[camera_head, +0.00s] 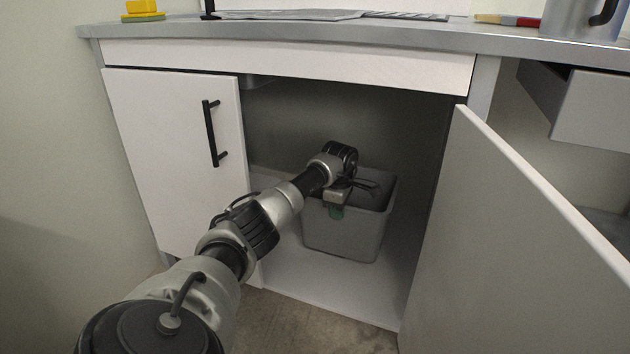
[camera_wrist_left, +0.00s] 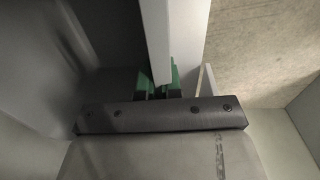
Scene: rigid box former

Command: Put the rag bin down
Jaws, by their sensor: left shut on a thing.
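The rag bin (camera_head: 345,238) is a grey, open-topped, box-shaped bin inside the open cabinet under the counter. It looks upright, with its base at or just above the cabinet floor (camera_head: 325,285); I cannot tell if it touches. My left gripper (camera_head: 337,210) is at the bin's near upper rim, shut on it. In the left wrist view its green fingertips (camera_wrist_left: 157,84) close around a pale strip, which appears to be the bin's rim (camera_wrist_left: 157,40). The bin's contents are mostly hidden by my gripper and wrist. My right gripper is not in view.
The right cabinet door (camera_head: 530,240) stands open toward me. The left door (camera_head: 170,130) is shut, with a black handle (camera_head: 211,133). The counter (camera_head: 300,35) is above the opening. An open drawer (camera_head: 590,110) is at the right. The cabinet floor in front of the bin is clear.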

